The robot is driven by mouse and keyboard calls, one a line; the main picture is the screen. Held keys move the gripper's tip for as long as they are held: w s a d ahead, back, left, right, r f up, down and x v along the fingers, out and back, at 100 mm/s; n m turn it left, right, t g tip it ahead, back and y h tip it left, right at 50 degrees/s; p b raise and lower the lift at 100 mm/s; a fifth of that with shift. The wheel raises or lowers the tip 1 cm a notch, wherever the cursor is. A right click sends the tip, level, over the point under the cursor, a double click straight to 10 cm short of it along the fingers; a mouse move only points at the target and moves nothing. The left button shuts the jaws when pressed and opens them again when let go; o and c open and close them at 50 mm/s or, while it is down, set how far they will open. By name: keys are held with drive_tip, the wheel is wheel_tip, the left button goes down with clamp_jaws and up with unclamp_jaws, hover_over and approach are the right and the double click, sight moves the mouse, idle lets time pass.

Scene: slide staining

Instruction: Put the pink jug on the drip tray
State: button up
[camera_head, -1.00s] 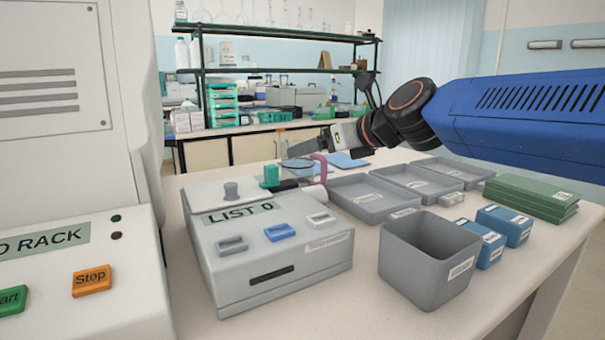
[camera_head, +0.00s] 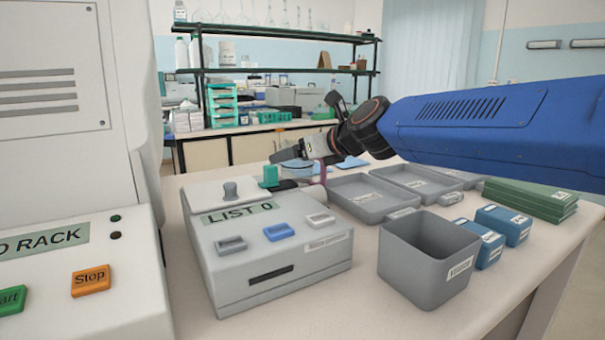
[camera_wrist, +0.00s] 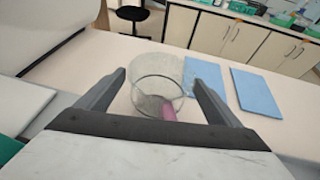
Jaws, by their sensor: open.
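The pink jug is a clear vessel with a pink handle (camera_head: 323,172), mostly hidden behind the list machine and my gripper in the head view. In the wrist view the jug (camera_wrist: 158,88) stands upright on the bench between my open fingers, its pink handle towards my palm. My gripper (camera_head: 290,154) is low at the jug; in the wrist view its fingers (camera_wrist: 160,78) lie on either side of it, contact unclear. Grey shallow trays (camera_head: 362,212) lie to the right of the jug; I cannot tell which, if any, is the drip tray.
The list machine (camera_head: 262,252) stands in front of the jug, with a green-teal block (camera_head: 270,176) behind it. Blue mats (camera_wrist: 257,92) lie beyond the jug. A deep grey bin (camera_head: 411,278), blue boxes (camera_head: 505,224) and green slabs (camera_head: 530,199) occupy the right side.

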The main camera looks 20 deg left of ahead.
drive_tip(key=shift+c, duration=0.3)
drive_tip(key=c, duration=1.2)
drive_tip(key=shift+r, duration=0.15)
wheel_tip(320, 180, up, 10)
drive_tip(key=shift+f, duration=0.15)
